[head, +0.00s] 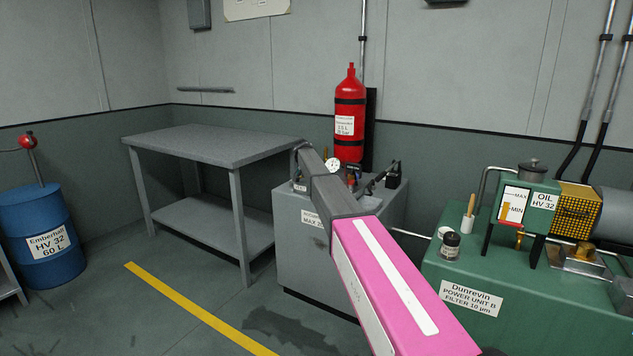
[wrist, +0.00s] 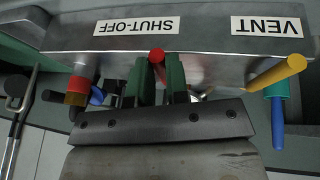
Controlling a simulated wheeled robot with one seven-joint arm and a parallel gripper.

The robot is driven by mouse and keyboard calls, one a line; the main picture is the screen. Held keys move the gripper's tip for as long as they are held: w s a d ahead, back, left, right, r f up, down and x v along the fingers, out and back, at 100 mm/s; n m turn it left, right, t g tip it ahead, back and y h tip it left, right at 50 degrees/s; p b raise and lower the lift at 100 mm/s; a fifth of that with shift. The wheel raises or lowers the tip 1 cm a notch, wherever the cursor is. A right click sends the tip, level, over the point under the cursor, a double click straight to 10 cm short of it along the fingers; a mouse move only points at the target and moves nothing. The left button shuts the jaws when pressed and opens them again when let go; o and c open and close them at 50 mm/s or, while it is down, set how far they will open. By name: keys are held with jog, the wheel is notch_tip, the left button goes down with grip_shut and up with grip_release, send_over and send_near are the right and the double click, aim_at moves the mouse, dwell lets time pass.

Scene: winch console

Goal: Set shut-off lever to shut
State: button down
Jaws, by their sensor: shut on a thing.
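In the wrist view, a metal block (wrist: 215,62) carries an upside-down SHUT-OFF label (wrist: 137,25). A red-ended lever (wrist: 157,55), which looks like the shut-off lever, stands below that label. In the head view my arm hides the gripper at the grey cabinet (head: 320,258). Whether the lever is at open or shut cannot be read.
A yellow lever (wrist: 277,71) stands right of my gripper, below the VENT label (wrist: 267,26). A reddish-brown fitting (wrist: 77,92) sits close on the left. A red cylinder (head: 349,110) stands behind the cabinet, a green power unit (head: 460,275) to the right, a grey table (head: 210,143) to the left.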

dwell(0.3)
jog(key=c, duration=1.1)
grip_release()
jog(key=shift+r, duration=0.1)
jog(key=v, duration=1)
jog(key=shift+a+r, duration=0.2)
jog(key=shift+r, duration=0.1)
